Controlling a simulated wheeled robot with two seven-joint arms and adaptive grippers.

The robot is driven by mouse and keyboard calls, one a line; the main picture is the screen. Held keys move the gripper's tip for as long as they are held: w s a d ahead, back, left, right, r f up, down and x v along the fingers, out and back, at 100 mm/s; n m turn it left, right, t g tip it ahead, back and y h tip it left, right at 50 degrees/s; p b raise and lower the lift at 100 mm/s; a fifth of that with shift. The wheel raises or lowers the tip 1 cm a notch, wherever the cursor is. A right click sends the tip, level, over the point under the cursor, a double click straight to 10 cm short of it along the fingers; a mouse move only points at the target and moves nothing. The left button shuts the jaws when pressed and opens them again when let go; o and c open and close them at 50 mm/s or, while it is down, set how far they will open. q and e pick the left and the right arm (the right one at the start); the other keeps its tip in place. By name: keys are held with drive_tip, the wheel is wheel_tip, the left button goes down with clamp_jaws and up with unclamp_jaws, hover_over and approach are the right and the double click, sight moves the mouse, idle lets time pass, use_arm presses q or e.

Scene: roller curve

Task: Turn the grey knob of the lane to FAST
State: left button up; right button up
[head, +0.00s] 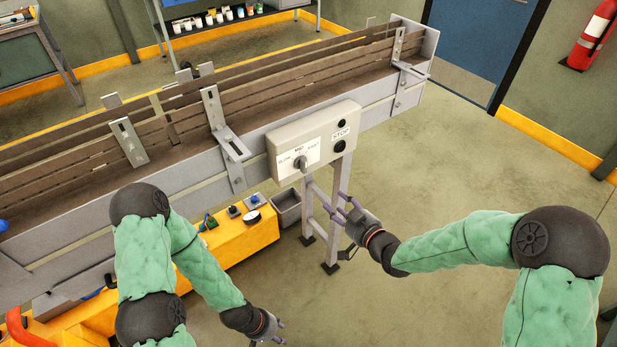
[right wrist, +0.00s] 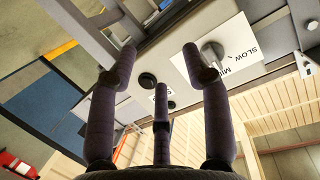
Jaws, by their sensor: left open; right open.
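The grey knob (head: 301,163) sits on a white plate marked SLOW, MID and FAST, on the control box (head: 282,138) on the conveyor's side. Its pointer direction is too small to tell. My right gripper (head: 338,205) is open and empty, below and right of the knob in the head view, apart from it. In the right wrist view the knob (right wrist: 211,55) shows just past the right-hand finger of my right gripper (right wrist: 160,60); FAST is not readable there. My left gripper (head: 277,330) is open and empty, low near the bottom edge.
A STOP label (head: 341,133) lies between two black buttons on the right part of the box. The conveyor's grey leg frame (head: 335,235) stands below, behind my right gripper. A yellow bench (head: 245,240) and a grey bin (head: 287,208) are to the left. Floor at the right is clear.

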sight(303, 165)
wheel_tip(303, 165, up, 7)
drive_tip(key=a+n+t+y+b, duration=0.1)
drive_tip(key=a+n+t+y, duration=0.1)
drive_tip(key=n+y, duration=0.1)
use_arm(q)
drive_tip(key=f+b, duration=0.1)
drive_tip(key=s+f+b, duration=0.1)
drive_tip(key=f, duration=0.1)
drive_tip(key=shift+f, duration=0.2)
use_arm(e)
drive_tip(key=x, duration=1)
drive_tip(key=shift+s, duration=0.1)
clamp_jaws()
